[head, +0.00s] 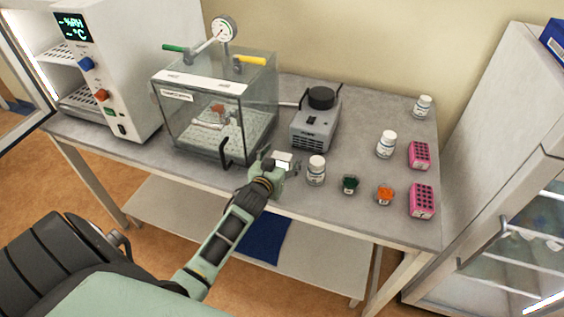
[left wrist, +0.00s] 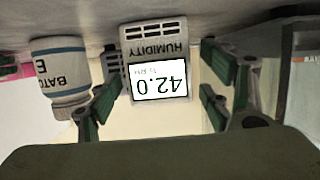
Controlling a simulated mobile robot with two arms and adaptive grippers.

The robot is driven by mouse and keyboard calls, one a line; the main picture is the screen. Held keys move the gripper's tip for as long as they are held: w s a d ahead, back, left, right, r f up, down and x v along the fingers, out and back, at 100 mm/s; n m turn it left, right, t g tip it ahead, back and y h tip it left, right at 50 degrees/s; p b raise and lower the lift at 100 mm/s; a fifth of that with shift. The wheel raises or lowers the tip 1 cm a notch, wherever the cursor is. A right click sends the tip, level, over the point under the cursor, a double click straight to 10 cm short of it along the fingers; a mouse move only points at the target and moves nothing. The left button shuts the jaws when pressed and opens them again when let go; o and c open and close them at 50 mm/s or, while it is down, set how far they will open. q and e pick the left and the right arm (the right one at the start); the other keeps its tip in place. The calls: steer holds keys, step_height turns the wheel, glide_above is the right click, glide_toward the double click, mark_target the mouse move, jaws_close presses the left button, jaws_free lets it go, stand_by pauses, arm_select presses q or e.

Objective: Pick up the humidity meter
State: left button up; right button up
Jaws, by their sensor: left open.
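The humidity meter (head: 284,159) is a small white device near the front edge of the grey bench, just beyond my left gripper (head: 271,168). In the left wrist view the meter (left wrist: 157,50) appears upside down, with a lit display reading 42.0 and the word HUMIDITY. The green fingers of my left gripper (left wrist: 158,88) are open, one on each side of the meter in that view, with gaps beside it. The gripper partly hides the meter in the head view. My right gripper is not in view.
A white bottle (head: 316,170) stands close to the right of the meter; a bottle labelled BATCH (left wrist: 60,75) shows at the left wrist view's left. A glass chamber (head: 178,117) and grey device (head: 314,130) stand behind. Green (head: 350,184) and orange (head: 385,195) jars sit right.

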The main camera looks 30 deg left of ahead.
arm_select(q)
steer(key=shift+w, duration=0.25)
steer(key=shift+s, duration=0.1)
steer(key=shift+c, duration=0.2)
steer(key=c, duration=1.3)
steer(key=shift+o, duration=0.2)
